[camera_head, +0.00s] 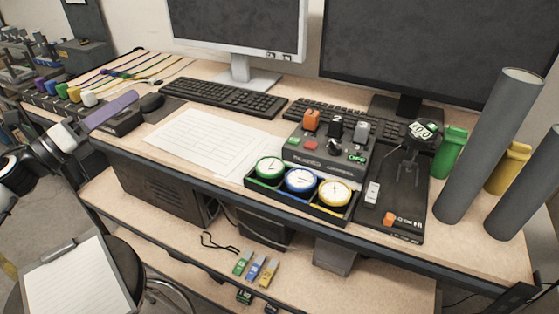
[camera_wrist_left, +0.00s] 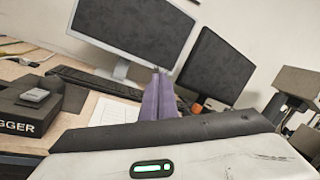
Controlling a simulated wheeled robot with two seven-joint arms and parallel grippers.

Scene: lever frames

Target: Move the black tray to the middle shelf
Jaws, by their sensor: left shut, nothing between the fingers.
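The black tray (camera_head: 290,204) lies at the front edge of the desk. It holds three round gauges: green (camera_head: 269,170), blue (camera_head: 300,180) and yellow (camera_head: 334,193). A wooden shelf (camera_head: 180,238) runs below the desk top; I cannot tell whether it is the middle one. My left gripper (camera_head: 112,109), with purple fingers, is at the desk's left front, far left of the tray and apart from it. Its fingers are shut and empty; they also show in the left wrist view (camera_wrist_left: 157,97), where the tray is not visible. My right gripper is not in view.
White papers (camera_head: 213,140) lie between my left gripper and the tray. A control box (camera_head: 325,150) stands right behind the tray, and a black lever panel (camera_head: 404,205) is to its right. Small colored tags (camera_head: 256,269) and dark boxes are on the shelf. Tall grey cylinders (camera_head: 490,145) stand right.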

